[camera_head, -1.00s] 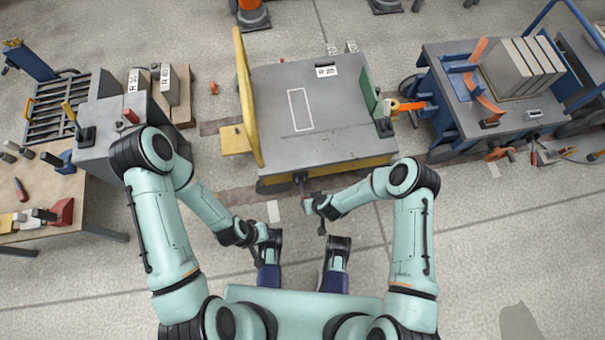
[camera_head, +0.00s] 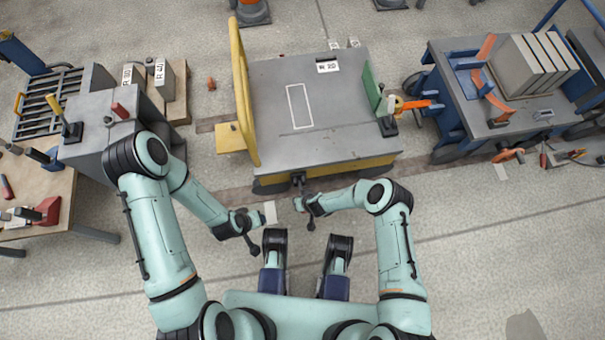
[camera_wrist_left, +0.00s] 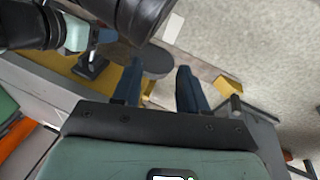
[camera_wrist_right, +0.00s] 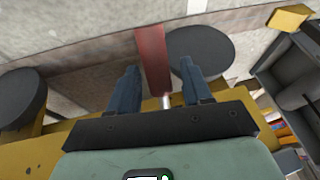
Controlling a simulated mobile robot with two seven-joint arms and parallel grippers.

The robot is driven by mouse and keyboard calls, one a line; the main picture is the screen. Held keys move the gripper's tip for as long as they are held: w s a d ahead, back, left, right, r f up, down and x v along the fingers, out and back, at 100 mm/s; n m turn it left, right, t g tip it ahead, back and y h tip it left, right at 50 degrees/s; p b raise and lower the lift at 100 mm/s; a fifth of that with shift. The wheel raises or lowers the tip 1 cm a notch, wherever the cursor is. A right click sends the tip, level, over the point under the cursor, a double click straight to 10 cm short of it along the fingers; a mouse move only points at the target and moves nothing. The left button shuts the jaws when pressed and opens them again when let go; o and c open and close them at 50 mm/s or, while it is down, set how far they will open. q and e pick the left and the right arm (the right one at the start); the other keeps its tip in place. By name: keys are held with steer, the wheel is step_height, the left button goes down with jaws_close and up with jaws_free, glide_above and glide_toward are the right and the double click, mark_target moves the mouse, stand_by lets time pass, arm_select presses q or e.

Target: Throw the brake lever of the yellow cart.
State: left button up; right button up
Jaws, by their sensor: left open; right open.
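The yellow cart (camera_head: 325,105) stands in front of me, with a grey deck, a yellow frame and a yellow push bar on its left. A small dark fitting (camera_head: 299,180) sits at its near edge. In the right wrist view, a red lever (camera_wrist_right: 152,58) on a metal pin lies between the spread blue fingers of my right gripper (camera_wrist_right: 157,85), beside a cart wheel. Whether it touches a finger I cannot tell. My right gripper is open. My left gripper (camera_wrist_left: 158,85) is open and empty, left of the right one, with a cart wheel and floor beyond.
A blue cart (camera_head: 500,110) with grey slabs and orange parts stands right. A grey cabinet (camera_head: 100,135) and a wooden table (camera_head: 45,195) with tools stand left. Orange cones (camera_head: 252,12) stand behind. The floor between my base and the yellow cart is clear.

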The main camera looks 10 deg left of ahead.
steer(key=shift+c, duration=0.3)
jaws_close()
steer(key=shift+b, duration=0.3)
steer(key=r+g+b, duration=0.1)
steer(key=b, duration=0.1)
steer(key=r+g+h+b, duration=0.1)
steer(key=g+b, duration=0.1)
steer(key=b, duration=0.1)
steer(key=shift+s+d+r, duration=0.1)
steer(key=shift+s+r, duration=0.1)
steer(key=shift+s, duration=0.15)
steer(key=shift+r+m+g+h, duration=0.3)
steer(key=shift+r+g, duration=0.3)
steer(key=shift+g, duration=0.4)
arm_select(q)
steer(key=s+a+f+g, duration=0.1)
steer(key=s+f+g, duration=0.3)
steer(key=s+f, duration=0.4)
steer(key=shift+s+a+f+n, duration=0.15)
steer(key=shift+s+a+n, duration=0.2)
steer(key=shift+s, duration=1.55)
arm_select(e)
steer(key=shift+s+r+g, duration=0.1)
steer(key=shift+r+g, duration=0.4)
steer(key=shift+g, duration=0.3)
